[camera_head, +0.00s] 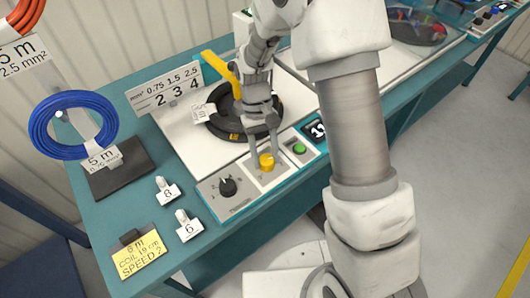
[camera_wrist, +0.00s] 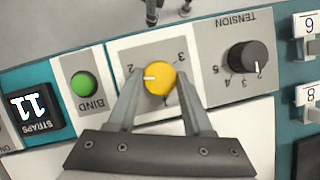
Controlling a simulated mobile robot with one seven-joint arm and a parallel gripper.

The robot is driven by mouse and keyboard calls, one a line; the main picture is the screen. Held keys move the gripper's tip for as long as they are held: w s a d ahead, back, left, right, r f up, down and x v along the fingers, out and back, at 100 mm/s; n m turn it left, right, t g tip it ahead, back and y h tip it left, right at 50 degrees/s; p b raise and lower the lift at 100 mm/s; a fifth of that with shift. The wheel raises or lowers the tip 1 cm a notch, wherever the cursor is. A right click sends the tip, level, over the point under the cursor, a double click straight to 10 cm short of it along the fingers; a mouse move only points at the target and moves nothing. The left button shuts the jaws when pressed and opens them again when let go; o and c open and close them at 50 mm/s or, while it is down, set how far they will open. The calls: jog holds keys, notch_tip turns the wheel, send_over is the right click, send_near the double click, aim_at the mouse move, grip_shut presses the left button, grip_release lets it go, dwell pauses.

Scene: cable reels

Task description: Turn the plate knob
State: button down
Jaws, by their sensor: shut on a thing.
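The yellow plate knob (camera_head: 266,162) sits on a light panel at the front of the teal bench. In the wrist view the knob (camera_wrist: 160,78) has a white mark pointing left, near the printed 2; a 3 shows at upper right. My gripper (camera_head: 265,155) is shut on the knob, one finger on each side. In the wrist view the gripper (camera_wrist: 160,98) reaches up from below and hides part of the dial.
A black tension knob (camera_head: 228,186) and a green bind button (camera_head: 299,148) flank the yellow knob. The black reel plate (camera_head: 215,128) lies behind it. A sign (camera_head: 165,84) pairs 0.75, 1.5, 2.5 with 2, 3, 4. A yellow card (camera_head: 140,257) and blue coil (camera_head: 43,130) are left.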

jog(key=shift+m+y, duration=0.4)
jog(key=shift+m, duration=0.7)
jog(key=shift+c, duration=1.5)
grip_release()
jog(key=p+v, duration=0.2)
jog(key=v, duration=1.5)
jog(key=shift+w+r, duration=0.15)
jog(key=shift+d, duration=0.1)
